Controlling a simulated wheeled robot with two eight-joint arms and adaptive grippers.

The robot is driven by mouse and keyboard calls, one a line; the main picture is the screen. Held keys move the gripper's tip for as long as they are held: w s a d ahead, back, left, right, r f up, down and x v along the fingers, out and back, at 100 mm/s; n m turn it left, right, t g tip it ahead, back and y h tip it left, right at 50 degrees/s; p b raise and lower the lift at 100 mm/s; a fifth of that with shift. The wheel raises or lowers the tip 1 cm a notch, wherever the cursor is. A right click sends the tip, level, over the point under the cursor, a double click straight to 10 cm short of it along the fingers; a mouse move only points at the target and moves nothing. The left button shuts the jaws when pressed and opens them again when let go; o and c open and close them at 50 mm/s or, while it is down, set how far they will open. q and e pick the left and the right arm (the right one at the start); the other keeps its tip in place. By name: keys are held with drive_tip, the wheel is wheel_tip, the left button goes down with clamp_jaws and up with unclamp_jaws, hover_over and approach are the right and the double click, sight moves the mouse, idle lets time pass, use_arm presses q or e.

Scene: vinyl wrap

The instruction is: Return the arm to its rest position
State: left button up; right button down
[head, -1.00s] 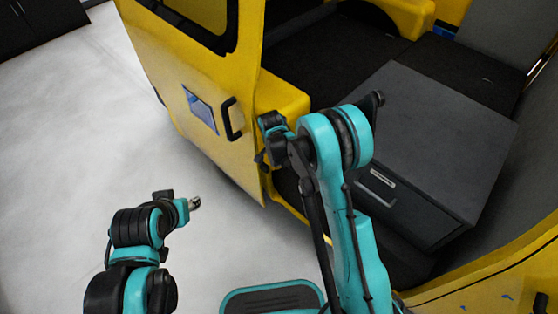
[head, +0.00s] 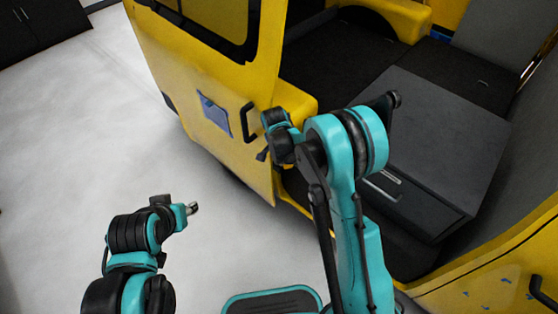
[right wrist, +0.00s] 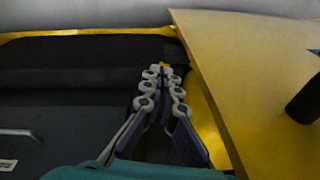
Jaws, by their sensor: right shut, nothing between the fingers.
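My right arm (head: 345,150) is raised and bent in front of the van's open side, with its wrist (head: 278,138) close to the yellow door's edge in the picture. In the right wrist view my right gripper (right wrist: 164,72) is shut and empty, with its fingertips together. It points toward the dark van interior, beside a yellow panel (right wrist: 235,75). In the head view its fingers are mostly hidden behind the wrist. My left arm is folded at the lower left, over the pale floor. The tip of my left gripper (head: 191,209) is small, and its opening cannot be made out.
The yellow van door (head: 190,80) carries a blue vinyl patch (head: 214,113) and a black handle (head: 250,121). A dark grey cabinet (head: 440,130) with a drawer stands inside the van. A black cupboard (head: 40,22) is at the far left. The pale floor (head: 70,150) at left is clear.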

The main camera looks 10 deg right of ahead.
drive_tip(key=s+d+r+n+t, duration=0.1)
drive_tip(key=s+d+r+n, duration=0.15)
drive_tip(key=s+r, duration=0.4)
drive_tip(key=s+d+r+n+t, duration=0.1)
drive_tip(key=s+r+n, duration=0.2)
drive_tip(key=r, duration=0.6)
drive_tip(key=s+d+r+n+t, duration=0.1)
drive_tip(key=s+r+n, duration=0.1)
drive_tip(key=s, duration=0.5)
drive_tip(key=s+d+r+n+t+y, duration=0.1)
drive_tip(key=s+d+r+n+t, duration=0.1)
drive_tip(key=s+n, duration=0.3)
drive_tip(key=s, duration=0.3)
drive_tip(key=shift+s+d+r, duration=0.2)
drive_tip(key=shift+s+r, duration=0.05)
drive_tip(key=shift+s, duration=0.05)
